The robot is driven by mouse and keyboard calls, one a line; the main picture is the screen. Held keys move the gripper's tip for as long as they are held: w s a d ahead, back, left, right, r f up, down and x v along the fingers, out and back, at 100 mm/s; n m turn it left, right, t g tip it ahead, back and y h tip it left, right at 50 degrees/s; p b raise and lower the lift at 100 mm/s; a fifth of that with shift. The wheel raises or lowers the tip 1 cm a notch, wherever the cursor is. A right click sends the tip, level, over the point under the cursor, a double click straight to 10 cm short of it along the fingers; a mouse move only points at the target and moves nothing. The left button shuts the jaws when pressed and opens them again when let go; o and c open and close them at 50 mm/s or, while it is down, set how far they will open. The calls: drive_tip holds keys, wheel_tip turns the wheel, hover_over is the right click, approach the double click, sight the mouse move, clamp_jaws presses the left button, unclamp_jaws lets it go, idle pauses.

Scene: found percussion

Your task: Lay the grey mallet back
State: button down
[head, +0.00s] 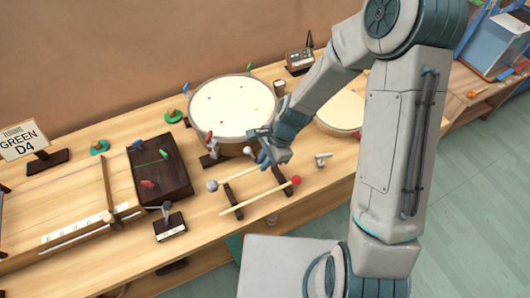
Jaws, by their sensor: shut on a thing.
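The grey mallet (234,177) has a round grey head at the left and a pale wooden stick that runs up and right to my gripper. My gripper (264,163) is shut on its stick near the right end. The mallet is over or on a rest with two dark bars (228,194); I cannot tell whether it touches them. A mallet with a red head (255,199) lies across the same bars, nearer the front, its head at the right. My fingers hide the grey mallet's far end.
A large round drum (232,108) stands behind my gripper, with a second drum (342,112) to the right. A dark wooden box (160,172) and a small dark stand (170,226) are to the left. A small metal piece (322,158) lies right of the rest. The table's front edge is close.

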drive_tip(key=shift+s+a, duration=0.1)
drive_tip(key=shift+s, duration=0.1)
wheel_tip(320, 180, down, 6)
drive_tip(key=b, duration=0.5)
drive_tip(key=shift+f, duration=0.2)
drive_tip(key=shift+f+b, duration=0.3)
drive_tip(key=shift+b, duration=0.25)
idle(0.3)
drive_tip(key=c, duration=1.4)
unclamp_jaws()
drive_tip(key=shift+c, duration=0.2)
drive_tip(key=v, duration=1.4)
